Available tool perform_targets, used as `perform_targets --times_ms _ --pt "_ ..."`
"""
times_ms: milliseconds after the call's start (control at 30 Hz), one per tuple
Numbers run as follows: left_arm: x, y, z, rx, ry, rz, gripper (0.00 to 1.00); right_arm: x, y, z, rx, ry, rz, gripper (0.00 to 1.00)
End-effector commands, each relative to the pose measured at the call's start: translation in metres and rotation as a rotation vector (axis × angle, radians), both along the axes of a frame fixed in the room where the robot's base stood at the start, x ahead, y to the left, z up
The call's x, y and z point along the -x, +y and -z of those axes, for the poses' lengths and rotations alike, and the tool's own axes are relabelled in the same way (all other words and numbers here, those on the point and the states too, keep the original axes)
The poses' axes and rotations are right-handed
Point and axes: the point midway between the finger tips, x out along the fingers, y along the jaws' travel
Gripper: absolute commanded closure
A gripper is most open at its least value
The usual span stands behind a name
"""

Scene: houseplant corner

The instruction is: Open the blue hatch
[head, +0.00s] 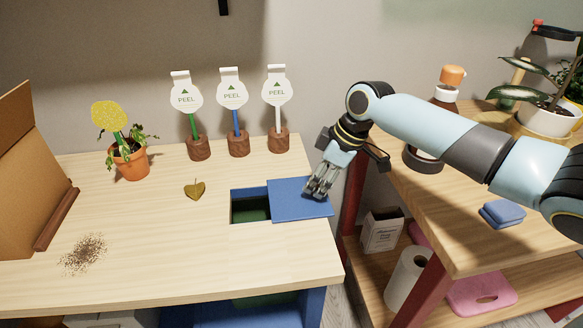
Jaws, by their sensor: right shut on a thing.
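The blue hatch (292,201) is a flat blue panel near the right edge of the wooden table (140,262). It lies to the right of a rectangular opening (250,208) with blue walls and a dark green inside, and part of this opening is uncovered. My right gripper (316,193) reaches down from the upper right and is shut on the blue hatch near its right end. The fingers hide the exact part they hold. My left gripper is not in view.
Three PEEL tags in wooden blocks (238,144) and a potted plant (131,163) stand at the back. A dry leaf (194,189) and spilled soil (83,254) lie on the table. A wooden shelf unit (500,240) stands right, across a gap.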

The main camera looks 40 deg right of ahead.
Motion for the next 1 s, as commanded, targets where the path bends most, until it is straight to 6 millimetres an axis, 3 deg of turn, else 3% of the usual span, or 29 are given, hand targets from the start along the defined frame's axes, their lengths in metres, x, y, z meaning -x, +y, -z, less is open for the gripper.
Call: perform_targets --times_ms 367,400,567,833,1000 --pt "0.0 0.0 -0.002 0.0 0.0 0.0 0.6 0.002 -0.003 0.0 -0.009 -0.005 -0.001 1.0" --pt "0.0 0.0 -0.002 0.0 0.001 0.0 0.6 0.002 -0.003 0.0 -0.009 -0.005 -0.001 0.7" --pt "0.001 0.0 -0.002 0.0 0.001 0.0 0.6 0.002 -0.003 0.0 -0.007 -0.005 0.0 0.51" --pt "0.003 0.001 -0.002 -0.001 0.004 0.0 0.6 0.003 -0.004 -0.001 -0.006 -0.005 -0.001 0.51" --pt "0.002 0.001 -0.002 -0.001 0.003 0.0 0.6 0.009 -0.01 -0.02 -0.001 -0.007 -0.002 0.51"
